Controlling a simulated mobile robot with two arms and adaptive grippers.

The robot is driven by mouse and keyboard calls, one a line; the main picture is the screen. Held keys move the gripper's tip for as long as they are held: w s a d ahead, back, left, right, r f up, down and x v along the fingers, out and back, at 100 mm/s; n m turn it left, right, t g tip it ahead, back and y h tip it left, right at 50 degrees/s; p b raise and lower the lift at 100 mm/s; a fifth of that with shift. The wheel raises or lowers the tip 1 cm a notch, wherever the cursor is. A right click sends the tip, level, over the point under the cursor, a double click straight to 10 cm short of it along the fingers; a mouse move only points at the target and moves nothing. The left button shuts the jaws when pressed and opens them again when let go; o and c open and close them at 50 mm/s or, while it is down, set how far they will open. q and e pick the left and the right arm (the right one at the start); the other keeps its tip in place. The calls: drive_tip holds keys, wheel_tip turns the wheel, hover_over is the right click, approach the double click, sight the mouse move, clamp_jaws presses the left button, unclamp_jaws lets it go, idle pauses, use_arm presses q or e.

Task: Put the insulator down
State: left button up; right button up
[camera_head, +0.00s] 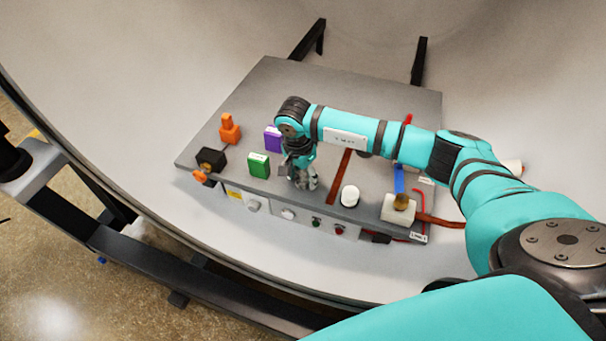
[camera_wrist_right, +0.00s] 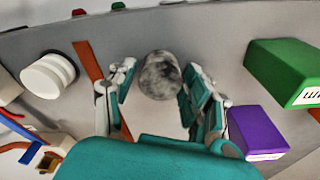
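My right gripper (camera_head: 304,180) points down just over the grey plate (camera_head: 270,95), near its front edge. In the right wrist view, its two fingers (camera_wrist_right: 160,95) stand apart. A round, mottled grey piece (camera_wrist_right: 160,75) sits between the fingertips; I take it to be the insulator. A gap shows on its left side, and the right finger is close to it. I cannot tell whether it rests on the plate. My left gripper is not in view.
Right of the gripper are a brown bar (camera_head: 340,176), a white cylinder (camera_head: 350,195) and a white block (camera_head: 398,208). Left are a green box (camera_head: 258,164), a purple box (camera_head: 272,138) and an orange part (camera_head: 229,131). The plate's back left is clear.

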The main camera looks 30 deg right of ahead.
sight(299, 178)
drive_tip(key=shift+o, duration=0.9)
drive_tip(key=shift+r+p, duration=0.25)
drive_tip(key=shift+p, duration=0.05)
drive_tip(key=shift+a+r+b, duration=0.1)
drive_tip(key=shift+r+b, duration=0.3)
wheel_tip(299, 178, up, 11)
drive_tip(key=a+b, duration=0.1)
drive_tip(key=b, duration=0.2)
drive_tip(key=shift+s, duration=0.2)
drive_tip(key=shift+a, duration=0.15)
